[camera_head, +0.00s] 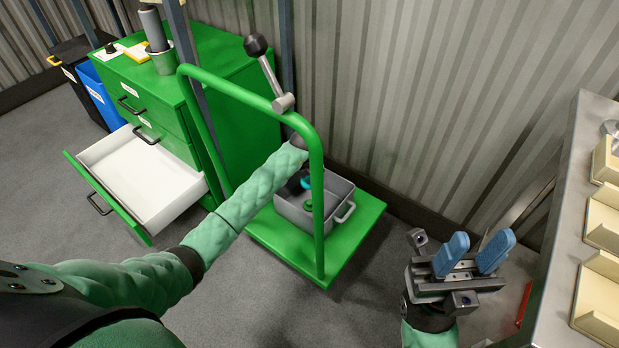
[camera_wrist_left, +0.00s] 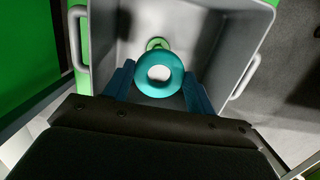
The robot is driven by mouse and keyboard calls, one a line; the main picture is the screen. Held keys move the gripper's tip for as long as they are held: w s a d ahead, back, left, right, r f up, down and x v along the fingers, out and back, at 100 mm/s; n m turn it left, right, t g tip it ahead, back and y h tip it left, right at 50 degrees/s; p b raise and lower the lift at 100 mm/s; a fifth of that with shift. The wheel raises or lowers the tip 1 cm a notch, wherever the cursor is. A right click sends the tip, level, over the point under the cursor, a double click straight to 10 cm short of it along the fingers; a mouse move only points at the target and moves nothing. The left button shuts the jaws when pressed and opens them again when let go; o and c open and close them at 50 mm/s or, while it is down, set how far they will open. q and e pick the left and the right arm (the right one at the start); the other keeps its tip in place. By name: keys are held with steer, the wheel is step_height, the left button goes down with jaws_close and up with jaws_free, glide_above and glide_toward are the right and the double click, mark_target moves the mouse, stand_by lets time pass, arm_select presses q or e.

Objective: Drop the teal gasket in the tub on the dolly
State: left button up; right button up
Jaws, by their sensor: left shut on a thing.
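The teal gasket (camera_wrist_left: 159,73) is a ring held between the fingers of my left gripper (camera_wrist_left: 160,85), over the inside of the grey tub. In the head view the gasket (camera_head: 307,183) is a small teal spot, and my left gripper (camera_head: 302,184) is mostly hidden by my arm and the cart's handle. The grey tub (camera_head: 343,191) stands on the green dolly (camera_head: 352,237); its wall also shows in the left wrist view (camera_wrist_left: 245,40). A green round thing (camera_wrist_left: 157,44) lies inside the tub. My right gripper (camera_head: 473,256) is open and empty, blue fingers apart, right of the dolly.
The dolly's green handle (camera_head: 316,200) rises in front of the tub, close to my left arm. A green cabinet (camera_head: 180,90) with an open drawer (camera_head: 140,175) stands left. A metal bench (camera_head: 570,230) with cream bins (camera_head: 600,220) is at right.

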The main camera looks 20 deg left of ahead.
mark_target(307, 183)
arm_select(q)
steer(key=shift+f+b, duration=0.45)
steer(key=shift+f, duration=0.55)
steer(key=o, duration=1)
steer(key=shift+o, duration=0.2)
steer(key=shift+s+a+r+p, duration=0.1)
steer(key=shift+s+r+p, duration=0.15)
steer(key=shift+r, duration=1.05)
steer(key=shift+s+a+r+p, duration=0.1)
steer(key=shift+r+p, duration=0.2)
steer(key=shift+r, duration=0.95)
steer(key=shift+s+r+p, duration=0.2)
steer(key=shift+r+p, duration=0.05)
steer(key=shift+r, duration=1.05)
